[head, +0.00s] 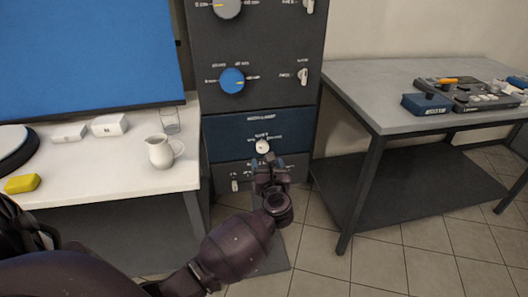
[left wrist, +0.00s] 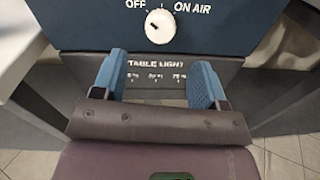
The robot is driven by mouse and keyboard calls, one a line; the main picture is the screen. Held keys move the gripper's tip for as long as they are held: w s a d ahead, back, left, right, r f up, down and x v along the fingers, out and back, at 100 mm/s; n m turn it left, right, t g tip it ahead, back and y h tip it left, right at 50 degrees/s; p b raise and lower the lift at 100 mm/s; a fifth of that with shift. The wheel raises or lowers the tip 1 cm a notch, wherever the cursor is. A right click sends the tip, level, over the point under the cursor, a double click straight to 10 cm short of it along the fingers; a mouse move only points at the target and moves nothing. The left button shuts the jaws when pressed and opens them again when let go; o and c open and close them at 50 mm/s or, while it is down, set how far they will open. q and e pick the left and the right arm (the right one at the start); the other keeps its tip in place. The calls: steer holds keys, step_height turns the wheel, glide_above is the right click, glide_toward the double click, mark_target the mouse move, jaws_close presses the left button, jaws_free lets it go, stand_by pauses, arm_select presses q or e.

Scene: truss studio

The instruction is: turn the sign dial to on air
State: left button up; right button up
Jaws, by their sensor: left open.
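The sign dial (head: 262,146) is a small white round knob on the blue panel (head: 230,132) low on the dark cabinet. In the left wrist view the dial (left wrist: 159,27) sits between the words OFF, at its left, and ON AIR, at its right. A short dark mark shows on its face, left of centre; its exact pointing is hard to tell. My left gripper (head: 268,160) is open just in front of and below the dial. Its blue fingers (left wrist: 157,72) stand apart with nothing between them, and the dial lies beyond their tips. My right gripper is out of view.
A TABLE LIGHT panel (left wrist: 158,70) lies below the blue one. Above are a blue dial (head: 232,80) and a white switch (head: 302,76). A white table at left holds a pitcher (head: 160,151) and glass (head: 169,121). A grey table (head: 370,90) stands at right.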

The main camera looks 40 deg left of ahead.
mark_target(263, 149)
arm_select(q)
steer(key=x, duration=0.5)
steer(key=shift+w+a+f+b, duration=0.1)
steer(key=shift+w+a+b, duration=0.15)
steer(key=shift+b, duration=0.15)
steer(key=shift+x, duration=0.9)
steer(key=shift+c, duration=0.4)
